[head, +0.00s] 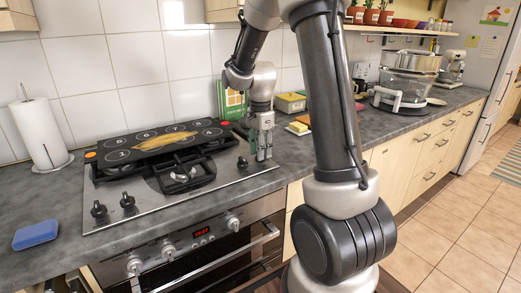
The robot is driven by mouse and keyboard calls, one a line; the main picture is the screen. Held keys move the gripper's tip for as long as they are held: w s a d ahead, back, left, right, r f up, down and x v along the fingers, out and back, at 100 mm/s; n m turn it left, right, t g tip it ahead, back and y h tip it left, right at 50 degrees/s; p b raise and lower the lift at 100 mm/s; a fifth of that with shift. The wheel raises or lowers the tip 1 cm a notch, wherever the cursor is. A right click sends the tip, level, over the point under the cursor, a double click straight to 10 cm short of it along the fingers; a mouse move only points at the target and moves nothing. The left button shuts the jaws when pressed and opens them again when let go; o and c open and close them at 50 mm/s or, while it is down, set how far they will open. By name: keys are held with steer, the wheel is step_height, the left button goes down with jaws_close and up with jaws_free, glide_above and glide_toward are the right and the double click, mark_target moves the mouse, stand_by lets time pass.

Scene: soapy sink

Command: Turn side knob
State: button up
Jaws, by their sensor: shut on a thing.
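The cooktop (215,180) has black knobs on its steel top. Two front-left knobs (98,210) (127,202) stand clear. Another knob (243,163) shows at the right side, just left of my gripper (262,156). My gripper points down at the cooktop's right edge, its fingers close together around a side knob that they mostly hide. I cannot tell how far that knob is turned.
A paper towel roll (42,135) and a blue sponge (36,235) are at the left. A yellow-green sponge (298,128) and a tin box (290,103) stand behind my gripper. The oven (205,245) below has its own knobs.

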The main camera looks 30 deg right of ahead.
steer(key=o, duration=1)
step_height(320, 180, up, 12)
steer(key=shift+r, duration=0.1)
stand_by(0.4)
